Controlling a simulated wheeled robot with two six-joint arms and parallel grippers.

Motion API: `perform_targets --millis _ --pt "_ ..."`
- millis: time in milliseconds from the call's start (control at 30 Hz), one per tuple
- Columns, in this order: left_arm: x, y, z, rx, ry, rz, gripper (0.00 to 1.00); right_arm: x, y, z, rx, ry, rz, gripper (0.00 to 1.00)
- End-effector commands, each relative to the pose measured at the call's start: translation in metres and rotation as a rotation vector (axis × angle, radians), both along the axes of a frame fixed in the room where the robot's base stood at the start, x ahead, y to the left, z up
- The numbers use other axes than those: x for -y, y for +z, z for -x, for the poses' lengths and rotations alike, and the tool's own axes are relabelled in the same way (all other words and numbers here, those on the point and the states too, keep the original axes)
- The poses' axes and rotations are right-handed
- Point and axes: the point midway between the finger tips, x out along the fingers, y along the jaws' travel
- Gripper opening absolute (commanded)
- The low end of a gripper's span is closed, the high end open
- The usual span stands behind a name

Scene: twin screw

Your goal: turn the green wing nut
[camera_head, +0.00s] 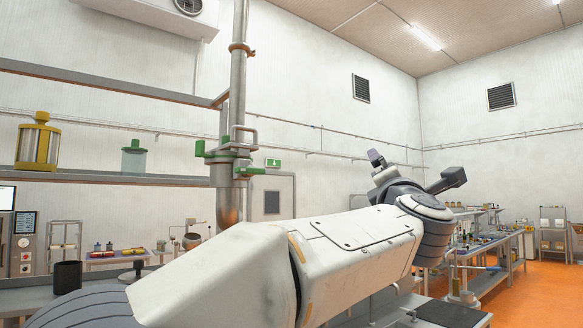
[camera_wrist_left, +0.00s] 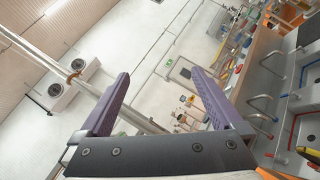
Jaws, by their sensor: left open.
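The green wing nut (camera_head: 222,153) is on a metal fitting around a vertical grey pipe (camera_head: 237,85), left of centre in the head view. Green arms stick out to the left and lower right of the fitting. My left arm, large and white, crosses in front below it. My left gripper (camera_head: 376,157) is well to the right of the nut, small and partly hidden behind its wrist. In the left wrist view its purple fingers (camera_wrist_left: 160,73) are spread with nothing between them. I cannot make out the nut there. My right gripper is in neither view.
A shelf (camera_head: 110,177) left of the pipe holds a yellow-framed canister (camera_head: 38,146) and a clear jar with a green lid (camera_head: 133,158). Workbenches (camera_head: 490,258) with tools stand at the right. Open air lies between the pipe and my left gripper.

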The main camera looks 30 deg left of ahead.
Motion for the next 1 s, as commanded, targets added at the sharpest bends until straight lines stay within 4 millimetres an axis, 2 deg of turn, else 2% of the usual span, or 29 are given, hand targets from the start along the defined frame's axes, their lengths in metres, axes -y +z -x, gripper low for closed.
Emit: perform_targets --millis 33,100,200,233,367,500,1000 --pt "-0.039 0.022 0.012 0.093 0.100 0.178 1.00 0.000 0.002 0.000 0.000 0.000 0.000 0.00" --pt "-0.085 0.036 0.035 0.212 0.228 0.415 1.00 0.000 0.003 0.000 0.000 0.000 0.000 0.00" --pt "-0.129 0.037 0.067 0.347 0.373 0.682 1.00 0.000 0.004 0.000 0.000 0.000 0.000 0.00" --pt "-0.138 0.035 0.075 0.379 0.408 0.744 1.00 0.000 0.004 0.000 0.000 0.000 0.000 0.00" --pt "-0.160 0.025 0.099 0.467 0.512 0.927 1.00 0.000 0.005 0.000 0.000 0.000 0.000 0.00" --pt "-0.171 0.021 0.106 0.497 0.554 0.992 1.00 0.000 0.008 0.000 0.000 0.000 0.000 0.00" --pt "-0.247 0.023 0.075 0.496 0.556 0.990 1.00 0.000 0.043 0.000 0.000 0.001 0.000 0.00"
